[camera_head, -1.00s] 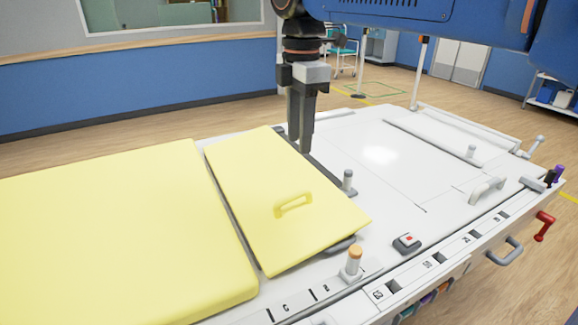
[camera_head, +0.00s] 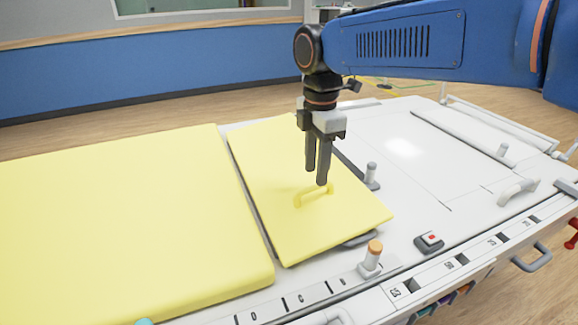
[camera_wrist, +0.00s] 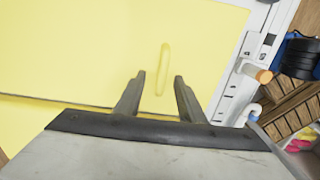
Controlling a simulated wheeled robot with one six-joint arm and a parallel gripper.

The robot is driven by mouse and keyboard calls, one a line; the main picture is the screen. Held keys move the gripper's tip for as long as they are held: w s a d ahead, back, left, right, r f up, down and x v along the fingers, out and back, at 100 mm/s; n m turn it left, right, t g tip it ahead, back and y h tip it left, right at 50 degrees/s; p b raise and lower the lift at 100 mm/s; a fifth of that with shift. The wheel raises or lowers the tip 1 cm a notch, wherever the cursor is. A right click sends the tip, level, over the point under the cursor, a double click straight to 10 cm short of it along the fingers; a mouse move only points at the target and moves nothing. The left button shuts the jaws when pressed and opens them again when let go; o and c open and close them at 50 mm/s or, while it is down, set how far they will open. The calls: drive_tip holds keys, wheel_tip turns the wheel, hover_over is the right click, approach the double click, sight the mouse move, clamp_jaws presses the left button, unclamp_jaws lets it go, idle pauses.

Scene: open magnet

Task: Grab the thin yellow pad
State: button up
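The thin yellow pad (camera_head: 285,168) lies on the white table, slightly tilted, beside a thicker yellow pad. A raised yellow handle (camera_head: 314,194) stands on its top, and it also shows in the wrist view (camera_wrist: 163,68). My gripper (camera_head: 318,180) points down over the thin pad, just above and behind the handle. In the wrist view my gripper (camera_wrist: 156,82) has its fingers apart, with the handle lying between and ahead of the fingertips. Nothing is held. Whether a finger touches the handle cannot be told.
The thick yellow pad (camera_head: 130,225) fills the left of the white table (camera_head: 425,165). An orange-capped post (camera_head: 373,258), a grey post (camera_head: 370,176) and a red-button box (camera_head: 429,242) stand near the thin pad's right side. The white surface beyond is mostly clear.

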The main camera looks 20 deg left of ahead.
sight(314, 186)
drive_tip(key=shift+s+f, duration=0.2)
drive_tip(key=shift+f, duration=1.2)
drive_tip(key=shift+s+f, duration=0.15)
drive_tip(key=shift+f, duration=1.2)
clamp_jaws()
